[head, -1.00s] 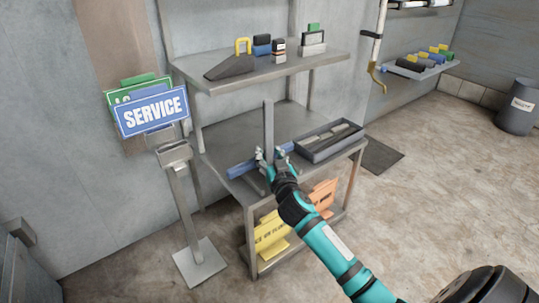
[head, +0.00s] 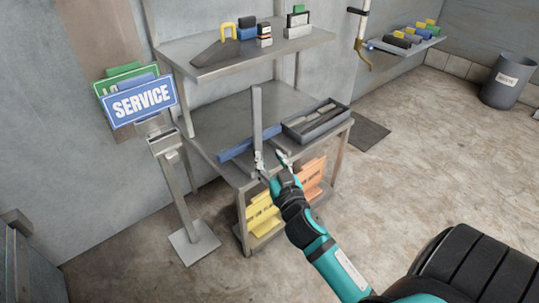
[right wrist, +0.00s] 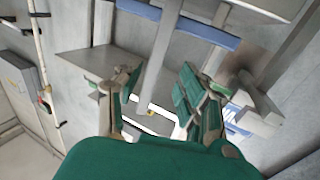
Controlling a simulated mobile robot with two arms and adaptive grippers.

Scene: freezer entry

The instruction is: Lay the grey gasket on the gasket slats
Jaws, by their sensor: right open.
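A long, thin grey strip, which looks like the grey gasket (head: 257,115), stands out over the middle shelf of the steel rack. Its lower end meets my right gripper's left fingertip in the head view. It crosses a blue bar (head: 238,148), which may be the gasket slats; I cannot tell whether they touch. My right gripper (head: 271,158) is open at the shelf's front edge. In the right wrist view, the grey strip (right wrist: 163,55) runs between the open fingers (right wrist: 155,98) and crosses the blue bar (right wrist: 204,33). My left gripper is not in view.
A dark tray (head: 325,133) with long pieces inside sits right of the blue bar. The upper shelf (head: 250,62) carries small items above. A SERVICE sign stand (head: 172,165) is at left. Yellow (head: 262,215) and orange (head: 313,178) signs stand below. Floor at right is largely open.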

